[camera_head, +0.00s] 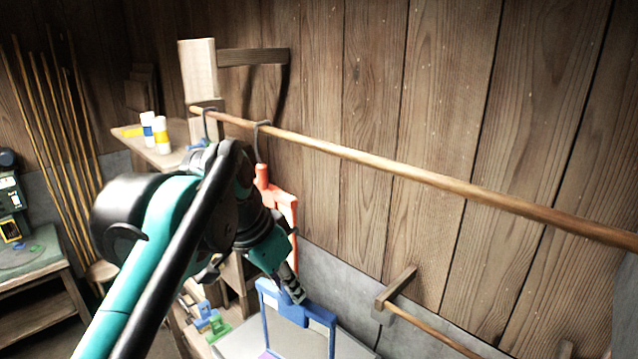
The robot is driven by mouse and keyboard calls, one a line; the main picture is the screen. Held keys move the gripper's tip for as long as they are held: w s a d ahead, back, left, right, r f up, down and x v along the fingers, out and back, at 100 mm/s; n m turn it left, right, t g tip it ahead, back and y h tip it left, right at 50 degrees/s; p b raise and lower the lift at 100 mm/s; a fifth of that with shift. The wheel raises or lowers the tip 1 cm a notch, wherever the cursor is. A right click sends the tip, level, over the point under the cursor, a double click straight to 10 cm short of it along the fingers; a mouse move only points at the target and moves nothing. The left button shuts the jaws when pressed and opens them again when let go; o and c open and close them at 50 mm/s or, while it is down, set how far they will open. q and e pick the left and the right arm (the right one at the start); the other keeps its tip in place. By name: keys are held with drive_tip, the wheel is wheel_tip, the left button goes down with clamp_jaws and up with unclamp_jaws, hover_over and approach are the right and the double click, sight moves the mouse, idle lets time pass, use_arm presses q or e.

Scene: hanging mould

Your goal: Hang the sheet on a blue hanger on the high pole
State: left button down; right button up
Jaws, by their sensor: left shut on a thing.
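The high pole (400,176) is a long wooden rod running from the upper left down to the right edge, in front of the plank wall. My left gripper (291,287) is below the pole's left part and is shut on the top of a blue hanger (293,313). The hanger has a blue frame with a pale grey area inside its outline; I cannot tell whether this is the sheet or the surface behind. The hanger's lower part is cut off by the bottom edge. My right gripper is not in view.
A red hanger (284,205) hangs from the high pole by a dark hook, partly behind my left arm. A lower pole (430,331) on a wooden bracket is at the bottom right. A shelf (172,157) holds small bottles. The high pole's middle and right are clear.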

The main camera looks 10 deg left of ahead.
use_arm(q)
drive_tip(key=s+d+r+m+p, duration=0.1)
drive_tip(key=s+d+r+p, duration=0.15)
drive_tip(key=r, duration=0.45)
drive_tip(key=s+d+r+m+p, duration=0.1)
drive_tip(key=d+r+p, duration=0.2)
drive_tip(key=r, duration=0.5)
drive_tip(key=w+d+f, duration=0.2)
drive_tip(key=w+d, duration=0.3)
drive_tip(key=w, duration=0.1)
drive_tip(key=shift+w+d+h+b, duration=0.25)
drive_tip(key=shift+w+h+b, duration=0.05)
drive_tip(key=shift+w, duration=0.05)
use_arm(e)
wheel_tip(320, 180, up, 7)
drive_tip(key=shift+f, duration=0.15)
use_arm(q)
drive_tip(key=c, duration=1.3)
unclamp_jaws()
